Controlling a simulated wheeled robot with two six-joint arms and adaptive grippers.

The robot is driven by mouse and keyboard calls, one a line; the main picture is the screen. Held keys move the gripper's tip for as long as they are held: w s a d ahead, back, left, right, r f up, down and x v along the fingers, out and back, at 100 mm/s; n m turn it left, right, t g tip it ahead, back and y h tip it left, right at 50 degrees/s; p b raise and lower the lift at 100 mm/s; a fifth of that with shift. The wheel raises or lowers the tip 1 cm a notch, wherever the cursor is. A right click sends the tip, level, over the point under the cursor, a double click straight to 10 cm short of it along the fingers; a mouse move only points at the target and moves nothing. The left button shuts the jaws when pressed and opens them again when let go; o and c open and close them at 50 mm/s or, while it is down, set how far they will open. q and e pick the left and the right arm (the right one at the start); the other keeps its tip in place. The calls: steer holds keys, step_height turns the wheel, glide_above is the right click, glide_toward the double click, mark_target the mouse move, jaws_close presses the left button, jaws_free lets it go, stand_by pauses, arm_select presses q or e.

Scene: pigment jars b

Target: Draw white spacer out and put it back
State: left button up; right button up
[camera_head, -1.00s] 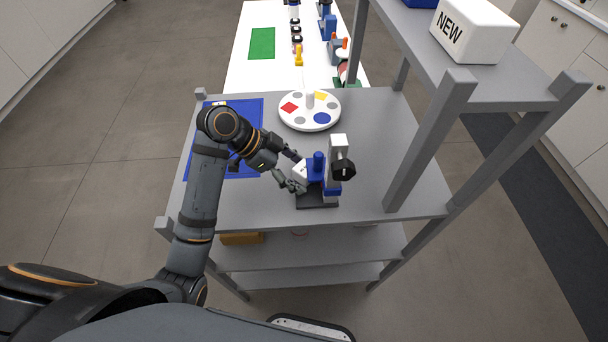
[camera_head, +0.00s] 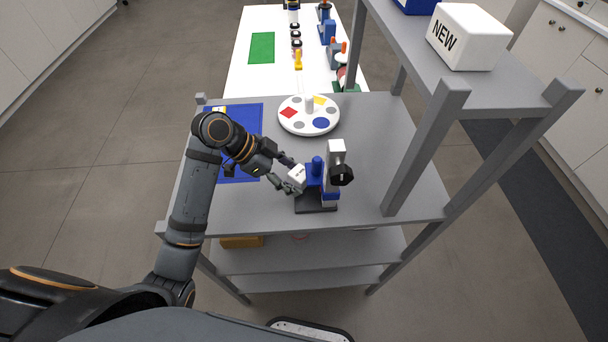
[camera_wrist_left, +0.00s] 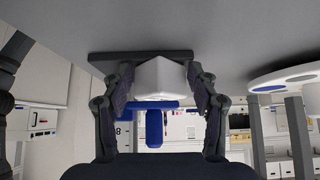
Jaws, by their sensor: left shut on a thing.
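The white spacer (camera_head: 297,178) is a small white block just left of a small stand with a blue clamp part (camera_head: 316,173), a white upright (camera_head: 336,155), a black knob (camera_head: 342,174) and a dark base (camera_head: 315,203). My left gripper (camera_head: 288,179) is shut on the spacer and holds it above the base's left side. In the left wrist view the spacer (camera_wrist_left: 160,78) sits between both fingers, with the blue part (camera_wrist_left: 153,126) behind it. I cannot tell whether spacer and blue part still touch. My right gripper is not in view.
A round white palette (camera_head: 292,125) with coloured discs and patches stands behind. A blue mat (camera_head: 250,117) lies at the left. Grey shelf posts (camera_head: 425,150) rise at the right. A white box marked NEW (camera_head: 480,38) sits on the upper shelf. Grey surface right of the stand is free.

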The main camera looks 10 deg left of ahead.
arm_select(q)
steer(key=shift+s+a+f+p, duration=0.1)
steer(key=shift+s+a+p, duration=0.15)
steer(key=shift+a, duration=0.4)
steer(key=shift+s+a+f+p, duration=0.15)
steer(key=shift+a+p, duration=0.1)
steer(key=shift+a, duration=0.35)
steer(key=shift+r, duration=0.15)
steer(key=shift+a+r+p, duration=0.4)
steer(key=shift+r+p, duration=0.45)
steer(key=shift+p, duration=0.2)
steer(key=r+p, duration=0.1)
steer(key=a+r+p, duration=0.1)
steer(key=r+p, duration=0.1)
steer(key=shift+s+r, duration=0.15)
steer(key=shift+r, duration=0.1)
steer(key=shift+a, duration=0.1)
